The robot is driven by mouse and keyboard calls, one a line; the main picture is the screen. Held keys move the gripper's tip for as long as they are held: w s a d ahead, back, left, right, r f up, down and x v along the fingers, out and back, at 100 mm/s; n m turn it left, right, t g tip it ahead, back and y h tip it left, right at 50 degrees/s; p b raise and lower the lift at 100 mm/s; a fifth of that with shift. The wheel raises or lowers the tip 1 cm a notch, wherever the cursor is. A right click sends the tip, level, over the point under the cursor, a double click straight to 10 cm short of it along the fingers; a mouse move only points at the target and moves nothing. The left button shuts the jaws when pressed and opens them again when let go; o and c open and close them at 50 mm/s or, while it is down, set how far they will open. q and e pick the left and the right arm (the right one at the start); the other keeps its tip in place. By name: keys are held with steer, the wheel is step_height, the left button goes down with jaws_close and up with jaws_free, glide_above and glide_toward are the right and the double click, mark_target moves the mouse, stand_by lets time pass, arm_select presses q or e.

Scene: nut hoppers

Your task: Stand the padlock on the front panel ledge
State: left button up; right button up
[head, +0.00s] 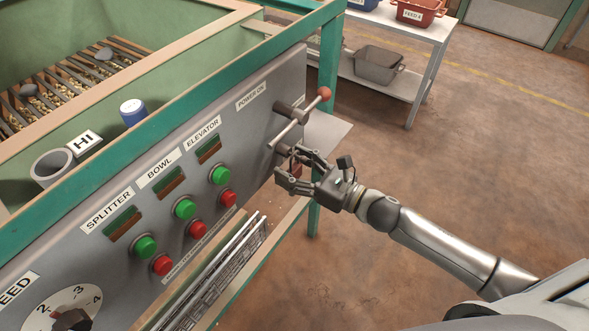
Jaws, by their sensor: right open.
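My right gripper (288,170) is open beside the right end of the grey front panel (262,120), just below the power lever. A small red thing (297,171) shows between its fingers, mostly hidden by them. It may be the padlock, but I cannot tell, nor whether the fingers touch it. No other padlock is plain to see. A flat grey plate (328,133) sticks out past the panel's right end. Which surface is the ledge is not clear. A grey cup (53,168), a white "HI" block (83,144) and a blue tin (132,113) stand behind the panel's green top rail. My left gripper is not in view.
A power lever with a red knob (324,93) juts from the panel just above my right gripper. Green buttons (184,208) and red buttons (197,229) stick out along the panel. A shelf (428,30) with bins stands behind. The floor at right is clear.

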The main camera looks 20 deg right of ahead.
steer(key=c, duration=1.2)
steer(key=shift+c, duration=0.2)
steer(key=shift+r, duration=0.15)
